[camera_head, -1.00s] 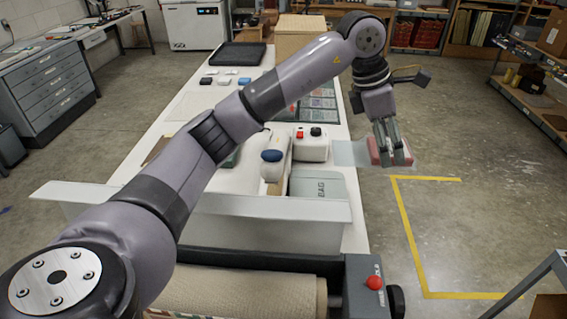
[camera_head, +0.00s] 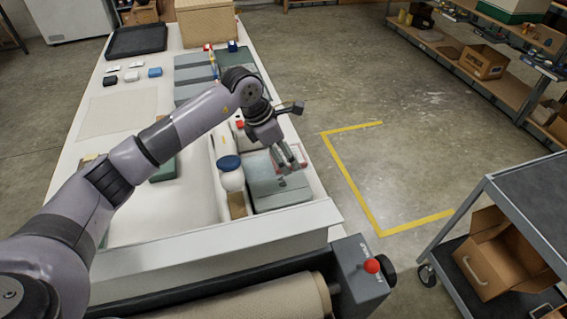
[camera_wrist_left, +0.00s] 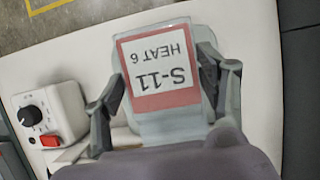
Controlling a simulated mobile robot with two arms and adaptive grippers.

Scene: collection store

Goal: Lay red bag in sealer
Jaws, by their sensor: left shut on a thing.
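My left gripper (camera_head: 287,163) is shut on the red bag (camera_head: 294,166), a small clear pouch. In the left wrist view the bag (camera_wrist_left: 165,100) lies between the two fingers. Its red-bordered label reads "S-11 HEAT 6", upside down. In the head view the gripper is above the grey panel marked BAG (camera_head: 270,197). A white unit (camera_wrist_left: 45,115) with a black dial and red switch, apparently part of the sealer, is left of the bag in the wrist view. In the head view my arm mostly hides it.
A brown paper roll (camera_head: 270,300) and a red knob (camera_head: 372,265) are at the bench's near end. A grey cart (camera_head: 520,205) with a cardboard box (camera_head: 500,255) stands at right. Yellow-taped floor between them is clear.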

